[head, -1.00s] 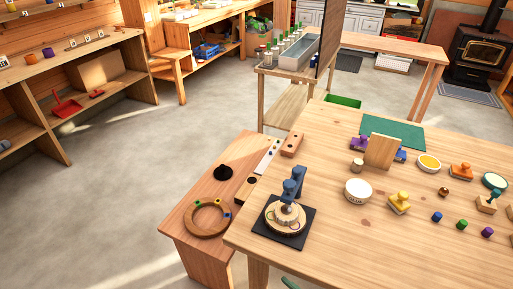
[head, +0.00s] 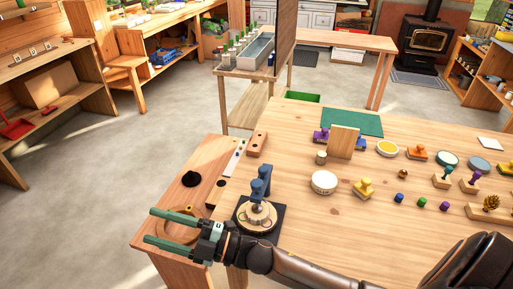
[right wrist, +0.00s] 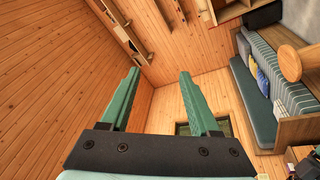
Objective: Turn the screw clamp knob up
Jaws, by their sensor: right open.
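The screw clamp (head: 262,184) is a blue upright device with a knob at its top. It stands on a dark square base (head: 276,229) with a round wooden disc (head: 257,214) on it, at the table's left front corner. My right gripper (head: 164,227) reaches in from the right, its green fingers apart and empty, pointing left over the lower bench, left of and nearer than the clamp. In the right wrist view its open fingers (right wrist: 158,95) have nothing between them, with walls and ceiling behind. My left gripper is out of view.
The pine table (head: 320,235) holds a white round tin (head: 323,182), a yellow stamp (head: 363,188) and an upright wooden board (head: 343,142). Several small coloured pieces lie to the right. A lower bench (head: 160,264) with a wooden ring adjoins on the left.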

